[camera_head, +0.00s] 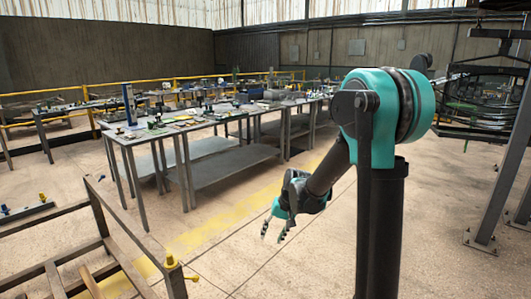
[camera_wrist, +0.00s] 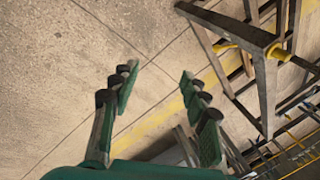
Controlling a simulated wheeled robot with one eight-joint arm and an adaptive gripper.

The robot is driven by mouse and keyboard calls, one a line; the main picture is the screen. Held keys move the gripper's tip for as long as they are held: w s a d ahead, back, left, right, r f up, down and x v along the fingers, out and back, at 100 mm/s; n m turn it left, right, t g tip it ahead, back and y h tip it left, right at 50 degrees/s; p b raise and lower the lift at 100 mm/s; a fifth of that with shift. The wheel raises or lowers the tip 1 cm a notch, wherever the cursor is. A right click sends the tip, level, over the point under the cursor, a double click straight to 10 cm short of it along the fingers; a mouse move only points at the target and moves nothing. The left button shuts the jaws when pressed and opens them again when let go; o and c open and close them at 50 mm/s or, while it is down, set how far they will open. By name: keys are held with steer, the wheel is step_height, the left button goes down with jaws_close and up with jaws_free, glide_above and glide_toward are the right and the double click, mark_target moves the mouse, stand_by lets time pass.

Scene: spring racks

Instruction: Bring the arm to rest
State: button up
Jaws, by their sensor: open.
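My gripper (camera_head: 273,232) hangs low and points down over the bare floor in the head view, at the end of my teal and black arm. In the wrist view my gripper (camera_wrist: 160,88) shows its two green-padded fingers spread apart. Nothing is between the fingers; only floor shows there. The gripper touches nothing that I can see.
A long workbench (camera_head: 195,124) covered with small parts stands behind the gripper. A metal frame (camera_head: 105,245) with a yellow knob (camera_head: 171,262) is at the lower left. A rack with wire coils (camera_head: 480,110) stands at right. Floor around the gripper is clear.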

steer(key=s+d+f+t+h, duration=0.1)
steer(key=s+d+t+h, duration=0.2)
steer(key=s+d, duration=1.3)
steer(key=s, duration=0.4)
steer(key=shift+s+d+h, duration=0.15)
steer(key=shift+d+h, duration=0.1)
steer(key=shift+h, duration=0.05)
